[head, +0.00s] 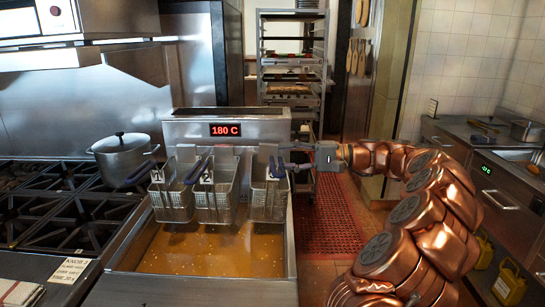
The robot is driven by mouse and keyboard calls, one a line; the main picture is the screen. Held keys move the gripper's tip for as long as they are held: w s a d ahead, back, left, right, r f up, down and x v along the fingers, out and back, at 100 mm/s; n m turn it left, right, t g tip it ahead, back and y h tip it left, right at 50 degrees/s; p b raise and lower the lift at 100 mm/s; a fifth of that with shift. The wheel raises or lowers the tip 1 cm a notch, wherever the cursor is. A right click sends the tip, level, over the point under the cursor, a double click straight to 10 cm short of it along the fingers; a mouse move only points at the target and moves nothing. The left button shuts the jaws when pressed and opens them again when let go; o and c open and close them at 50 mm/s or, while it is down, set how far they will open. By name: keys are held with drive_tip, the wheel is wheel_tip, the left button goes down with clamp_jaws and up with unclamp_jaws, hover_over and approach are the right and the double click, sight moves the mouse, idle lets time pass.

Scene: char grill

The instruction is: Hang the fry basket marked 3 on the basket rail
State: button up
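Three wire fry baskets are side by side above the oil. The left one (171,203) is marked 1 and the middle one (217,201) is marked 2. The right one (268,201) shows no readable number, with its dark handle (277,168) pointing up at the front. It is level with the others and clear of the oil. The basket rail is mostly hidden behind the baskets, below the fryer's back panel (187,131). My gripper (287,160) reaches in from the right to the right basket's handle; its fingers are too small to tell whether they grip.
The fryer vat (190,288) holds orange oil below the baskets. A lidded pot (124,157) stands on the stove (75,220) at left, near basket 1. A tray rack (292,75) stands behind. A red floor mat (325,225) lies to the right.

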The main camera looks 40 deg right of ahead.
drive_tip(key=v, duration=0.7)
